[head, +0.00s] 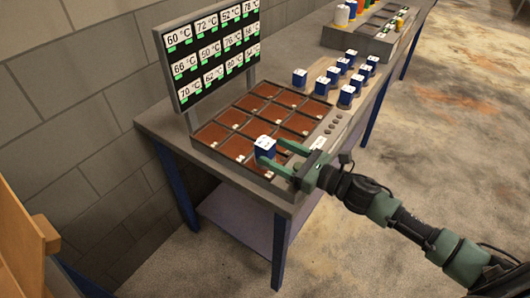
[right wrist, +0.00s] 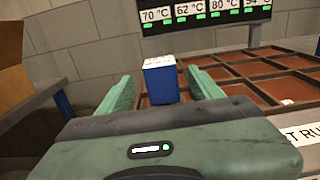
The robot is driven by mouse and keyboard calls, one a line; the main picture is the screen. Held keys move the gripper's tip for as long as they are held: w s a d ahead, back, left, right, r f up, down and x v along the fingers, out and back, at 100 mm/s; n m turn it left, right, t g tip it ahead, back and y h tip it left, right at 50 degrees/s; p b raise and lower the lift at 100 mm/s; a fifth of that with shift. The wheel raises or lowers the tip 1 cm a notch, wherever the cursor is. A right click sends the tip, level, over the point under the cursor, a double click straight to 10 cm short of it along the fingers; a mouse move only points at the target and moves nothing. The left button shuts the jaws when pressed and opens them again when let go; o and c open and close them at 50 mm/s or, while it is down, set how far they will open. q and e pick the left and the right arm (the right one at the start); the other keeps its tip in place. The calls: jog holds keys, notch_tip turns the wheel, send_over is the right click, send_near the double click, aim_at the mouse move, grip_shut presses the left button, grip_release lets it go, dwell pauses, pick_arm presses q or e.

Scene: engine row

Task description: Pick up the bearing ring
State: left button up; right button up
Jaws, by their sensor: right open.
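I cannot make out a bearing ring in either view. My right gripper (head: 270,151) is open over the front of a tray with brown compartments (head: 225,152). A blue block with a white top (head: 265,146) stands in a front compartment, between or just beyond its green fingers. In the right wrist view the block (right wrist: 161,80) shows upright between the two fingers, with gaps on both sides. Whether a finger touches it cannot be told. The block's lower part is partly hidden by the gripper. My left gripper is not in view.
A panel of temperature readings (head: 210,50) stands behind the tray. Several similar blue blocks (head: 347,95) stand on the table to the right. A grey rack with coloured items (head: 365,35) is farther back. A wooden thing (head: 22,245) is at the left edge.

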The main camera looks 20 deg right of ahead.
aim_at(272, 150)
jog(key=p+x, duration=0.1)
jog(key=x, duration=0.3)
jog(key=shift+w+a, duration=0.1)
jog(key=shift+w, duration=0.05)
grip_shut()
jog(key=shift+r, duration=0.1)
